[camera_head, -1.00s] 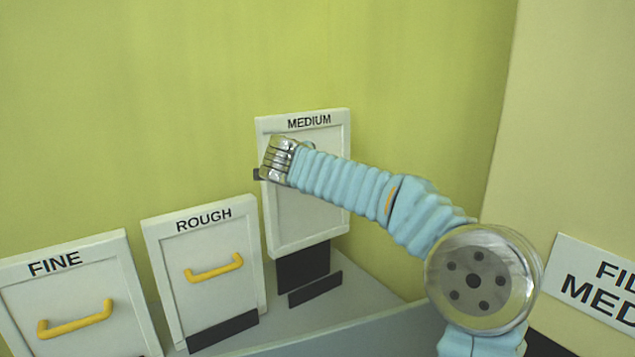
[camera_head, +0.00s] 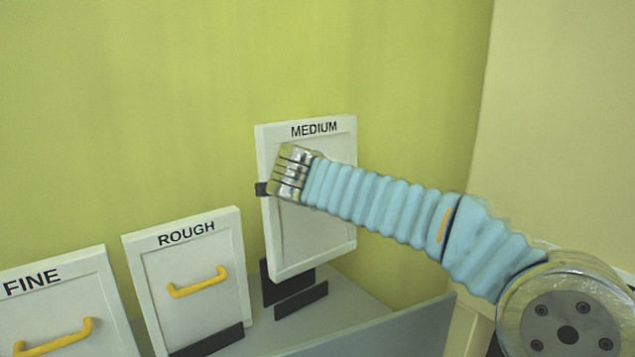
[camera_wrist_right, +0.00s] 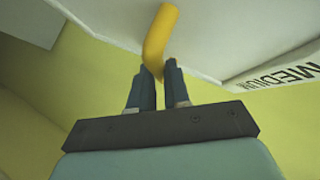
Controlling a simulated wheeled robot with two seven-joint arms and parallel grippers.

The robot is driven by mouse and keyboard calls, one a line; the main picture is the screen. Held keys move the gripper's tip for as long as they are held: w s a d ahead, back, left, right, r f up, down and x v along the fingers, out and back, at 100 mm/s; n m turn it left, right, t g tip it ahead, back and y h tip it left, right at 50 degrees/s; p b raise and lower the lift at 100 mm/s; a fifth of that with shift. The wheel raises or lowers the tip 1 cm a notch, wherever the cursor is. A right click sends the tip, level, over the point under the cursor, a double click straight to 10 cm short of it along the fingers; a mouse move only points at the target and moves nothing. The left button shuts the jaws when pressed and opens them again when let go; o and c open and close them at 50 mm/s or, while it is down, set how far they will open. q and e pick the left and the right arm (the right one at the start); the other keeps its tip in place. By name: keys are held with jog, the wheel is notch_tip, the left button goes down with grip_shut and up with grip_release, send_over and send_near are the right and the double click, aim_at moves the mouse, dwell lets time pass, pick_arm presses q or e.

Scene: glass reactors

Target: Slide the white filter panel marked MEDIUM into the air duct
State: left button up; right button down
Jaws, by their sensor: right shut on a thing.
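The white MEDIUM filter panel (camera_head: 308,240) is upright in the head view, raised above the dark slotted holder (camera_head: 301,300). My right gripper (camera_head: 264,189) is in front of the panel and hides its handle there. In the right wrist view my right gripper (camera_wrist_right: 162,75) is shut on the panel's yellow handle (camera_wrist_right: 159,40), and the MEDIUM label (camera_wrist_right: 285,73) shows at the right. My left gripper is in neither view. The air duct's opening cannot be made out.
The ROUGH panel (camera_head: 190,262) stands in its own holder (camera_head: 208,341) left of the MEDIUM panel. The FINE panel (camera_head: 60,297) stands farther left. A grey-blue edge board (camera_head: 400,329) runs along the front right. The green wall (camera_head: 140,100) is close behind.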

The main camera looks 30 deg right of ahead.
jog(key=s+r+p, duration=0.1)
jog(key=s, duration=0.6)
jog(key=shift+d+r, duration=0.2)
jog(key=shift+d, duration=0.05)
